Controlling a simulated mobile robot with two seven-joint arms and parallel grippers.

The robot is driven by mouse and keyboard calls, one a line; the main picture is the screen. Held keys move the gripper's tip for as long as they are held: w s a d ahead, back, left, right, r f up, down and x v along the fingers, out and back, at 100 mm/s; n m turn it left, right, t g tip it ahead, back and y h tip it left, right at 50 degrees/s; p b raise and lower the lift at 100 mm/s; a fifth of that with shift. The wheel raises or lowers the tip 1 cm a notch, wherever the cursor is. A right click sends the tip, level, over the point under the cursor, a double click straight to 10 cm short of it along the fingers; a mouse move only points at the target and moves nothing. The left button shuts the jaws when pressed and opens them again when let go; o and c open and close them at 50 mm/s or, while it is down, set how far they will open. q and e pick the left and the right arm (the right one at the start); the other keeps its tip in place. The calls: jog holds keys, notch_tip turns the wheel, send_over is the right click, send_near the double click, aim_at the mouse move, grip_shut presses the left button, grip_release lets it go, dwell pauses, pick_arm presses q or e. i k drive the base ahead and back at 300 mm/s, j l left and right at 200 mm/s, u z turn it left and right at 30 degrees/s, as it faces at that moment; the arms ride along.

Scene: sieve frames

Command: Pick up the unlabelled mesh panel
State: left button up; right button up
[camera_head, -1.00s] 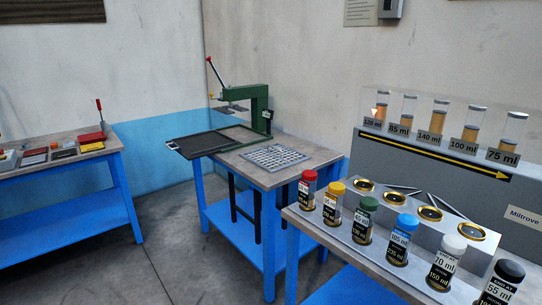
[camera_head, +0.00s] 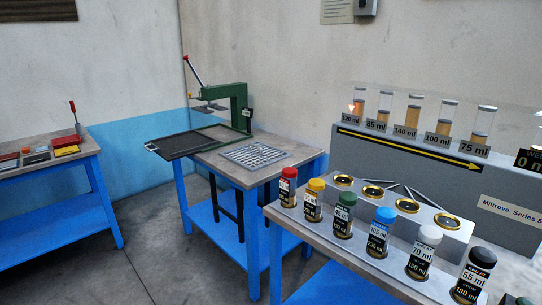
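A flat dark framed mesh panel (camera_head: 183,144) lies at the green press on the middle table, its left end jutting past the table edge. I see no readable label on it. A pale grid-like plate (camera_head: 256,155) lies flat on the same table, to the right of it. Several small flat panels, including a grey one (camera_head: 37,158), lie on the left table; they are too small to tell whether they are mesh or labelled. Neither of my grippers is in view.
The green lever press (camera_head: 239,104) stands on the middle blue-legged table (camera_head: 289,150). A nearer bench (camera_head: 290,213) at right holds several capped, labelled jars and a grey unit (camera_head: 400,160) with clear tubes. Bare floor (camera_head: 150,225) lies between the left and middle tables.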

aim_at(287, 154)
jog(key=z, duration=0.4)
jog(key=i+j+z, duration=0.1)
jog(key=z, duration=0.3)
jog(key=j+z, duration=0.2)
jog(key=z, duration=0.2)
jog(key=j+z, duration=0.7)
jog(key=j, duration=0.15)
jog(key=j+z, duration=0.15)
jog(key=j, duration=0.3)
jog(key=k+j+z, duration=0.15)
jog(key=j, duration=0.3)
jog(key=j+z, duration=0.15)
jog(key=j, duration=0.3)
jog(key=k+j+z, duration=0.15)
jog(key=j, duration=0.3)
jog(key=k+j, duration=0.1)
jog(key=j, duration=0.3)
jog(key=k+j, duration=0.1)
jog(key=j, duration=0.3)
jog(key=k+j, duration=0.1)
jog(key=j, duration=0.25)
jog(key=k+j, duration=0.1)
jog(key=j, duration=0.3)
jog(key=k+j, duration=0.15)
jog(key=j, duration=0.25)
